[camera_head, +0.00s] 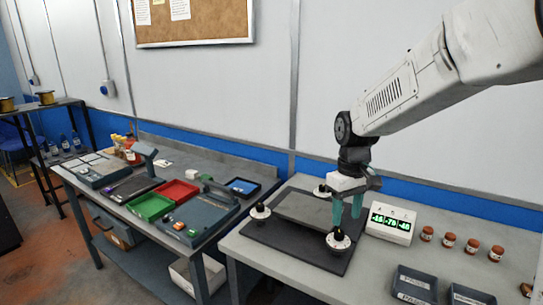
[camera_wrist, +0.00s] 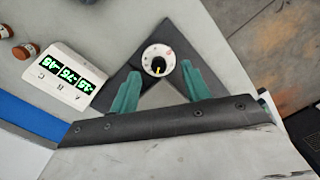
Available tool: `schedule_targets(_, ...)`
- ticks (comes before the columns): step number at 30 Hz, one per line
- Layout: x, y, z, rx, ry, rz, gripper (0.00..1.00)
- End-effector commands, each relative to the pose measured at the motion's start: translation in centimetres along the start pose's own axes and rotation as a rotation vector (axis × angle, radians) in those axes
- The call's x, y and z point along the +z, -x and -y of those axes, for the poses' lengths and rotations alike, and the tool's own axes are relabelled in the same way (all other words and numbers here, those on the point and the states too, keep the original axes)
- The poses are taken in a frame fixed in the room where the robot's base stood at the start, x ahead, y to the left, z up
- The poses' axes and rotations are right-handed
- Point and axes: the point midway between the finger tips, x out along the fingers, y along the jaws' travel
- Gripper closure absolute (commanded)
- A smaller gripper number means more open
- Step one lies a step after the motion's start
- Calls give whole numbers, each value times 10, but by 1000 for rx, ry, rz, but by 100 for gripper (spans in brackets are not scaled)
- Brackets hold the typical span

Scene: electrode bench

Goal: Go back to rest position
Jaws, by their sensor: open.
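My gripper (camera_head: 346,215) is open, with two teal fingers pointing down over the front right corner of a dark plate (camera_head: 285,243) on the right bench. A round white-and-black knob (camera_head: 338,241) on that corner is just below the fingertips. In the wrist view the knob (camera_wrist: 158,60) shows between the spread fingers of my gripper (camera_wrist: 160,72), with gaps on both sides. Nothing is held. Two similar knobs stand at the plate's left corner (camera_head: 260,211) and back (camera_head: 321,190). A grey slab (camera_head: 305,207) lies between them.
A white display with green digits (camera_head: 391,223) stands close right of my gripper. Several brown jars (camera_head: 448,239) and dark labelled trays (camera_head: 414,284) are farther right. The left bench holds a green tray (camera_head: 150,207) and a red tray (camera_head: 177,192). The wall is behind.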

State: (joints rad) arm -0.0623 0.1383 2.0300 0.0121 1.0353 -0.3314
Motion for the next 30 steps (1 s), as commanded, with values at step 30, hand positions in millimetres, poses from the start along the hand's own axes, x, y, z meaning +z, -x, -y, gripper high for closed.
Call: schedule_targets(30, 275, 52, 78, 43, -388, -166, 53)
